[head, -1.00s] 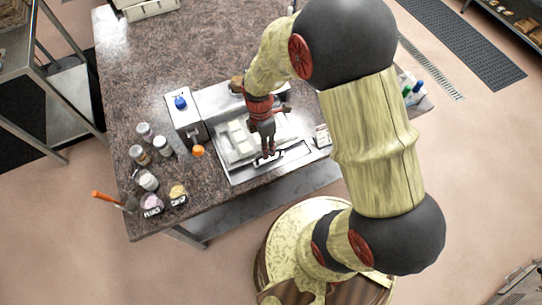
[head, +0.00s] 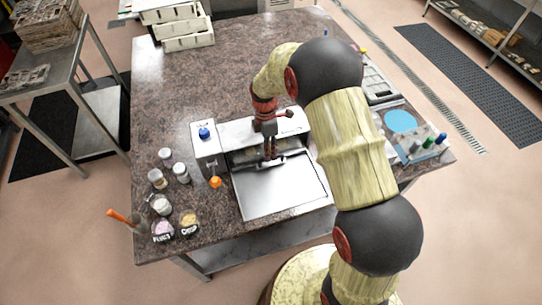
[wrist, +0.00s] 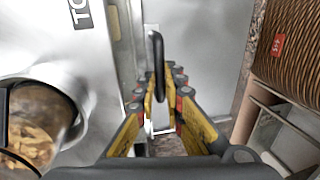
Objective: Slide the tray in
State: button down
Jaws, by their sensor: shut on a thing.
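My gripper (head: 271,157) is at the unit's front edge, pointing down. In the wrist view my gripper (wrist: 165,92) is shut on a dark upright handle (wrist: 157,58), which runs between its yellow-padded fingers. The tray itself is mostly hidden under the unit and behind my gripper.
Several small jars (head: 158,179) and labelled bowls (head: 188,221) stand on the counter's left front. Bottles (head: 428,141) and a blue disc (head: 401,121) are at the right. White moulds (head: 186,35) are stacked at the back left. The counter's left middle is clear.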

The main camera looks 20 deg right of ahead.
jog(key=shift+w+r, duration=0.1)
jog(key=shift+w, duration=0.15)
jog(key=c, duration=2.2)
grip_release()
jog(key=shift+w, duration=0.1)
jog(key=o, duration=0.3)
